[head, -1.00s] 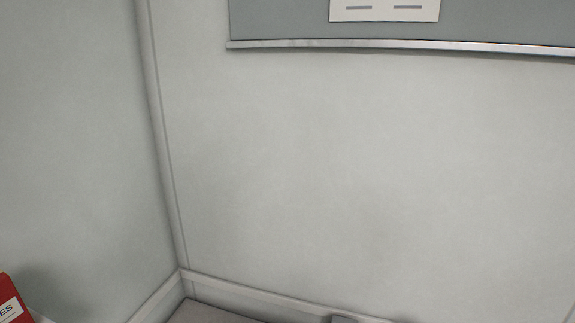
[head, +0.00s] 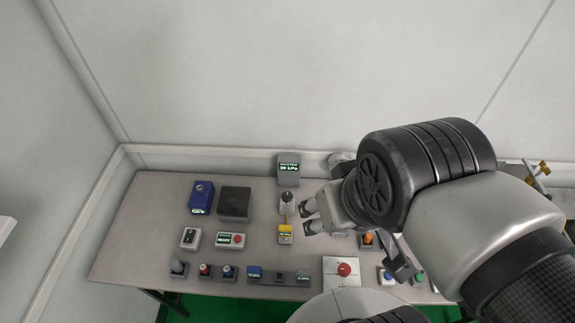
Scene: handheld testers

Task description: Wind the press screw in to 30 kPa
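A grey display box (head: 289,168) marked MASTER stands at the back of the bench; its small green text seems to read 30 kPa, though the digits are blurred. Below it stands a small device with a grey round top (head: 288,198), probably the press. A thin orange stem (head: 286,219) runs from it toward a yellow block (head: 285,231) with a small display. I cannot make out the screw clearly. My gripper (head: 307,217) is just right of the stem and yellow block, pointing left. Its two dark fingertips are apart, with nothing visible between them.
The grey bench (head: 140,235) holds a blue tester (head: 201,194), a black box (head: 235,203), a tester with a red button (head: 230,240) and several small items along the front. A red knob (head: 344,269) sits on a white plate. My arm hides much of the right side.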

